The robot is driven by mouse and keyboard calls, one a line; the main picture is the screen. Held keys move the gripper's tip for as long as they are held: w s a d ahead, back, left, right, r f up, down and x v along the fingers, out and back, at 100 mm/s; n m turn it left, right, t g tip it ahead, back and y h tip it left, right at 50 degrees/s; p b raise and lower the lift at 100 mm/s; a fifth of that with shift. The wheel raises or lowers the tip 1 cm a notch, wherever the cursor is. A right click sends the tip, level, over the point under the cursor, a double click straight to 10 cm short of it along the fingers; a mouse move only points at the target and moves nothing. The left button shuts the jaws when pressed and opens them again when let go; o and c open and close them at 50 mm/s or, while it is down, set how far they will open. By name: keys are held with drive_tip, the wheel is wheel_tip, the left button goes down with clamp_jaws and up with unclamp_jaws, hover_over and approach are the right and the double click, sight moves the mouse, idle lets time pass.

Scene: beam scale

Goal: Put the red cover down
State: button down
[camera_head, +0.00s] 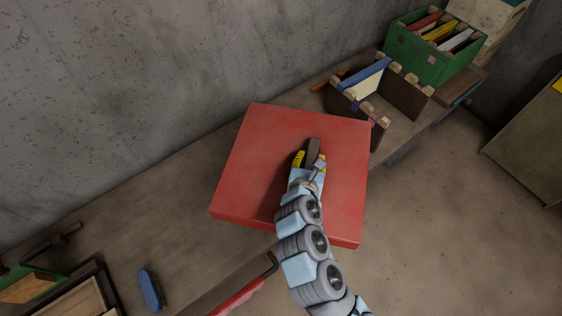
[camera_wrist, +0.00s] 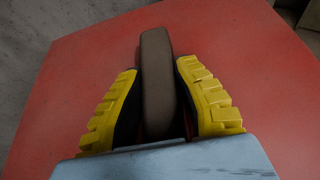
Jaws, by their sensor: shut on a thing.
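The red cover (camera_head: 258,148) is a large flat square lid in the middle of the head view, above or on the wooden bench; I cannot tell whether it touches the bench. It fills most of the wrist view (camera_wrist: 240,50). A brown bar-shaped handle (camera_wrist: 156,75) stands on its top. My gripper (camera_head: 312,160) is over the cover with its yellow fingers on both sides of the handle, shut on it. The wrist view shows the fingers (camera_wrist: 155,100) along both sides of the handle. What lies under the cover is hidden.
The bench (camera_head: 150,205) is bare left of the cover. A blue object (camera_head: 150,289) and a wooden tray (camera_head: 75,300) are at lower left. A wooden rack (camera_head: 405,95) with a blue book and a green crate (camera_head: 425,60) stand at right. A grey wall (camera_head: 130,80) runs behind.

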sight(336, 141)
drive_tip(key=w+d+m+h+b, duration=0.1)
drive_tip(key=w+d+b, duration=0.1)
drive_tip(key=w+d+f+m+g+h+b, duration=0.1)
drive_tip(key=w+d+b, duration=0.1)
drive_tip(key=w+d, duration=0.1)
drive_tip(key=w+d+f+m+h+b, duration=0.1)
drive_tip(key=w+d+m+h+b, duration=0.1)
drive_tip(key=w, duration=0.1)
drive_tip(key=shift+d+f, duration=0.25)
drive_tip(key=shift+d, duration=0.05)
drive_tip(key=shift+w+a+f+m+g+h+b, duration=0.65)
drive_tip(key=shift+w+a+f+b, duration=1.35)
drive_tip(key=shift+f, duration=1.3)
drive_tip(key=shift+w+a+f+m+g+h+b, duration=0.65)
drive_tip(key=shift+w+a+f+b, duration=0.75)
drive_tip(key=shift+a+f, duration=1.55)
drive_tip(key=shift+w+a+f+m+g+h+b, duration=0.6)
drive_tip(key=shift+w+a+f+b, duration=1.1)
drive_tip(key=shift+f, duration=2)
drive_tip(key=shift+s+a, duration=0.2)
drive_tip(key=shift+s, duration=0.1)
drive_tip(key=c, duration=0.9)
unclamp_jaws()
drive_tip(key=shift+f+b, duration=0.1)
drive_tip(key=shift+b, duration=0.2)
